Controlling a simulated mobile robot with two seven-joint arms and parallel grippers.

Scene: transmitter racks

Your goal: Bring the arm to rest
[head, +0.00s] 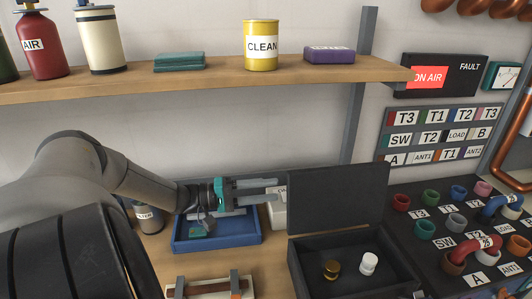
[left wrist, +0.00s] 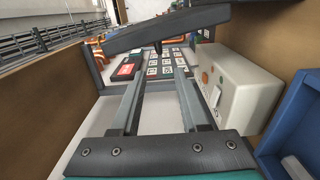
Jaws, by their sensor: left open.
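My left arm (head: 75,180) comes in from the left of the head view and reaches across the bench. Its left gripper (head: 274,190) points right, above the blue tray (head: 215,241) and left of the black box's raised lid (head: 338,195). In the left wrist view the two fingers of the left gripper (left wrist: 158,72) are apart with nothing between them. My right gripper is in neither view.
The open black box (head: 300,276) holds a brass piece (head: 331,269) and a white piece (head: 368,264). A wooden shelf (head: 200,84) with several cans crosses above the arm. A sloped panel with coloured sockets (head: 440,222) stands right. A white box (left wrist: 238,90) is beside the fingers.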

